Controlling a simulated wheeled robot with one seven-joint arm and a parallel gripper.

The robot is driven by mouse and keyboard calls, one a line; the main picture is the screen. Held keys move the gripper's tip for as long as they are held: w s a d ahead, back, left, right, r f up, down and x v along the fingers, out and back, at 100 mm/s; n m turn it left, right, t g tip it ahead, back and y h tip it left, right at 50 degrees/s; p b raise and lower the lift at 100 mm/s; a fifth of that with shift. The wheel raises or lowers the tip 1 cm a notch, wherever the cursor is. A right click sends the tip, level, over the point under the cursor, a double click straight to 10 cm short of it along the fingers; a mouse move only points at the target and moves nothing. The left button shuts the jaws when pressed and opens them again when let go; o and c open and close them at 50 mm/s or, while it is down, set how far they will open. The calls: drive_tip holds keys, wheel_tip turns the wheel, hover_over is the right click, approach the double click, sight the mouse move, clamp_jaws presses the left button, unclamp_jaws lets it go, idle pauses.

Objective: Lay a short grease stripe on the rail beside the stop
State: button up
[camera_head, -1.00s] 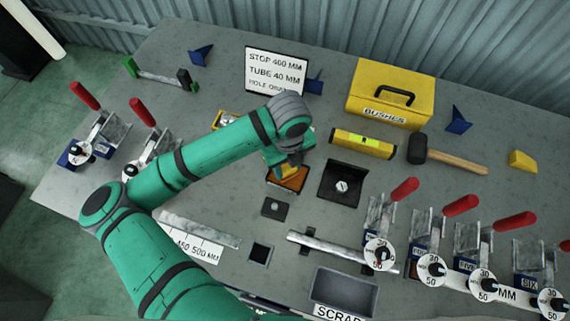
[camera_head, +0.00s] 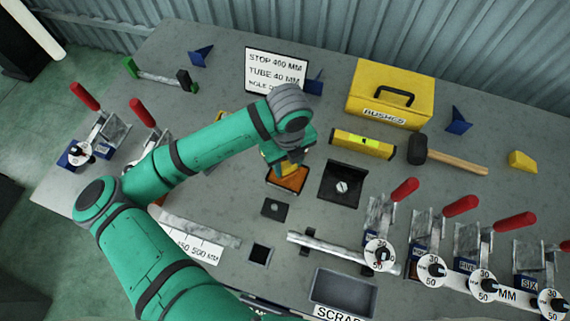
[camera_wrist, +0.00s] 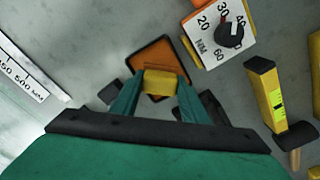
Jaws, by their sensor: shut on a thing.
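My gripper (camera_wrist: 150,100) is shut on a small yellow block (camera_wrist: 160,83), which also shows in the head view (camera_head: 289,170). The block is over an orange pad in a dark-edged tray (camera_wrist: 160,56); the tray also shows in the head view (camera_head: 287,184). I cannot tell whether the block touches the pad. A grey metal bar (camera_head: 201,231) lies along a white millimetre scale (camera_head: 190,246) at the lower left. Another metal bar (camera_head: 330,247) lies right of it on dark supports. No grease stripe can be made out. Which part is the stop is unclear.
A dial box (camera_wrist: 219,35) stands close beside the tray. A yellow level (camera_head: 363,143), a mallet (camera_head: 445,155) and a yellow case (camera_head: 390,93) lie behind right. Red-handled clamps (camera_head: 462,205) line the right front. A sign (camera_head: 276,70) stands at the back.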

sight(288, 163)
drive_tip(key=shift+r, duration=2.35)
drive_tip(key=shift+w, duration=0.15)
